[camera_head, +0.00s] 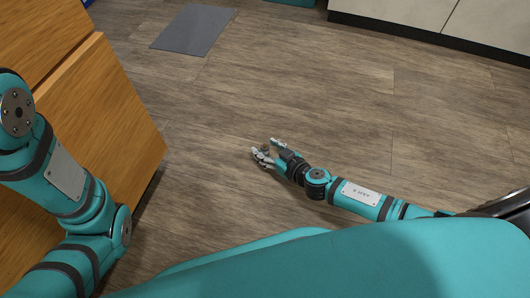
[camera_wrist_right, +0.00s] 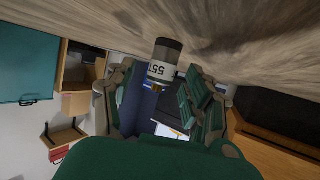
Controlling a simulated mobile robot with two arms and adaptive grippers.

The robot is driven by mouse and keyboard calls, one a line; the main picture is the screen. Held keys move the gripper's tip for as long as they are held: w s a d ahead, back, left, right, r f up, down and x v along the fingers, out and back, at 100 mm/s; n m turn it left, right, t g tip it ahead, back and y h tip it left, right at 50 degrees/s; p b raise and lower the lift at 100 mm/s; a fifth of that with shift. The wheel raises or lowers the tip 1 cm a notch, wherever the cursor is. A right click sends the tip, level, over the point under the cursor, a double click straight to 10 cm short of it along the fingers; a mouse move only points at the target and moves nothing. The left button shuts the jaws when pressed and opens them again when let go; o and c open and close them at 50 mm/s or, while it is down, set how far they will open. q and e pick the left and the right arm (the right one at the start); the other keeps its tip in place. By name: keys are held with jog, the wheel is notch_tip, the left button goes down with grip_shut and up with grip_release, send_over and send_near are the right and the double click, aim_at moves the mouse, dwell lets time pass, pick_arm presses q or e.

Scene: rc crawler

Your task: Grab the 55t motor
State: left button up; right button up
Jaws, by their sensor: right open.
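The 55t motor (camera_wrist_right: 165,62) is a small cylinder with a dark end and a white band with dark lettering that reads "55T", upside down in the right wrist view. It sits between the spread fingers of my right gripper (camera_wrist_right: 160,88), which is open. I cannot tell whether a finger touches it. In the head view my right gripper (camera_head: 267,148) is low over the wood floor, with a small grey-brown shape, likely the motor (camera_head: 265,149), between its fingers. My left arm shows at the left, but its gripper is out of view.
A wooden cabinet (camera_head: 105,120) stands at the left, beside my left arm. A grey mat (camera_head: 194,29) lies on the floor (camera_head: 330,95) farther off, and white cabinets (camera_head: 420,12) line the back. The floor around the right gripper is clear.

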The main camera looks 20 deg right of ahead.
jog(key=shift+w+a+f, duration=0.25)
jog(key=shift+w, duration=0.35)
grip_shut()
